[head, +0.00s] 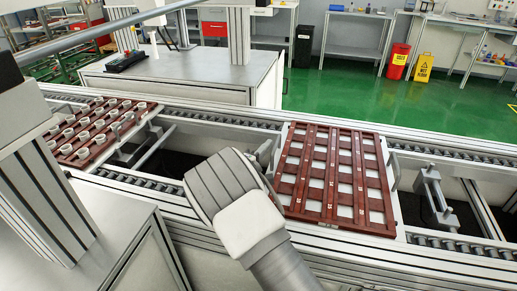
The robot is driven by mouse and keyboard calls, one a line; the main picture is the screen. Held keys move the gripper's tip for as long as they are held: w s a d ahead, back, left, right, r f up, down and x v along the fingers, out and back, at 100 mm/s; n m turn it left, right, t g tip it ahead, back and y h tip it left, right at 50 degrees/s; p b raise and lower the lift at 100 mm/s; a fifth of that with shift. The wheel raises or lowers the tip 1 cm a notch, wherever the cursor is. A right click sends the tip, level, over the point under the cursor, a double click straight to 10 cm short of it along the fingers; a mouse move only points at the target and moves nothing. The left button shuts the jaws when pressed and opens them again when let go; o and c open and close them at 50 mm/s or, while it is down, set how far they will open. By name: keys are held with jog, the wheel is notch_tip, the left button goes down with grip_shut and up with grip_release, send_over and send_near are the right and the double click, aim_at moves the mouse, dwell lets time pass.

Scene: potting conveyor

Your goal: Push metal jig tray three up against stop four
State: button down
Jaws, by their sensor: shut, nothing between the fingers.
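A metal jig tray (399,222) with a reddish-brown grid and empty pale openings lies across the conveyor right of centre. It has a handle on its right side. My gripper (264,157) is at the tray's left edge, largely hidden behind my wrist. It is shut with nothing held; whether it touches the tray is hidden. A grey metal stop bracket (432,190) stands between the rails to the right of the tray, with a gap between them. I cannot tell its number.
Another tray (97,148) holding several white round parts lies on the conveyor (185,199) at the left. Grey posts and a cabinet (190,75) stand behind the conveyor. Dark open gaps show between the rails.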

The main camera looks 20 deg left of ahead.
aim_at(308, 164)
jog(key=shift+d, duration=0.1)
jog(key=d+p, duration=0.1)
jog(key=d, duration=0.3)
jog(key=d+p, duration=0.1)
jog(key=d, duration=0.9)
jog(key=shift+w+p, duration=0.4)
jog(key=shift+a, duration=0.15)
